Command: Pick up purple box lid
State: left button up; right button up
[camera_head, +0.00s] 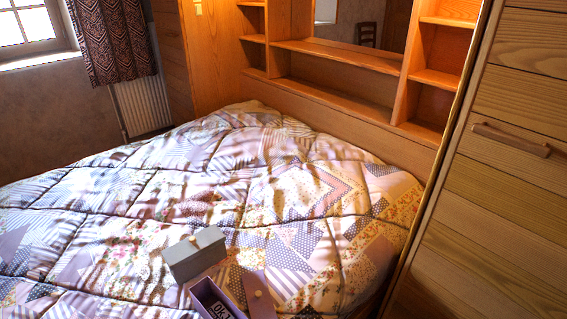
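The purple box lid (262,303) is a flat purple panel with a small pale knob, near the bottom middle of the head view. It sits just right of the open purple box (196,294), close to or touching it; I cannot tell which. The box is cut off by the bottom edge of the view. Neither of my grippers is in view.
A grey box (194,258) stands on the bed behind the purple box. The patchwork quilt (120,215) is otherwise clear but uneven. Wooden shelves (340,95) stand behind the bed, and a tall wooden cabinet (510,200) with a handle rises at right.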

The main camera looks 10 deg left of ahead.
aim_at(260, 304)
jog(key=z, duration=0.6)
jog(key=k, duration=0.4)
jog(key=u, duration=1.2)
